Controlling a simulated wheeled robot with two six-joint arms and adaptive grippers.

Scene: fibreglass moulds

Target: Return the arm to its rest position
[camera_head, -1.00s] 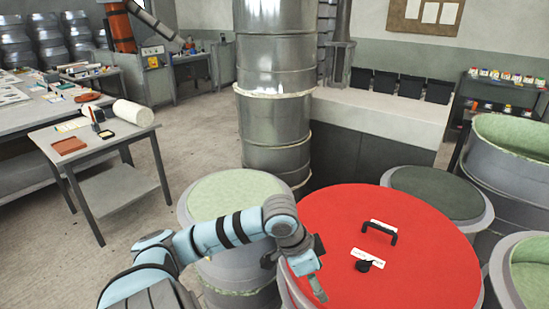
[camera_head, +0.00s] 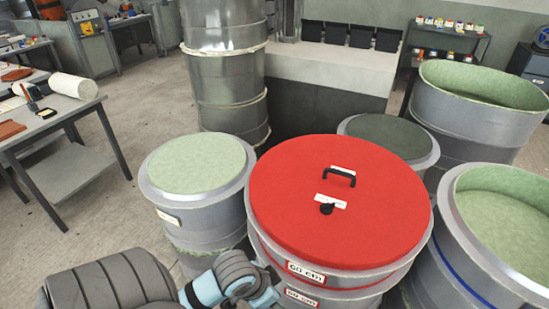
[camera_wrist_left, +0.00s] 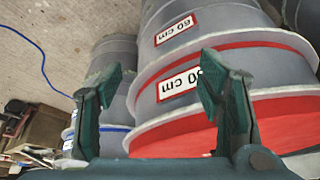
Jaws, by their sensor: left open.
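My left arm (camera_head: 225,285) is folded low at the bottom edge of the head view, in front of the mould with the red lid (camera_head: 340,215). Its gripper is hidden or out of frame there. In the left wrist view my left gripper (camera_wrist_left: 160,85) is open, with nothing between its two dark green fingers. Behind the fingers is the grey side of a mould with a red band and "60 cm" labels (camera_wrist_left: 178,84). My right gripper is in neither view.
A mould with a pale green top (camera_head: 200,165) stands left of the red lid. A dark-topped mould (camera_head: 390,138) and open moulds (camera_head: 480,95) stand to the right. A work table (camera_head: 50,120) is at the left, with bare floor between. A blue cable (camera_wrist_left: 42,62) lies on the floor.

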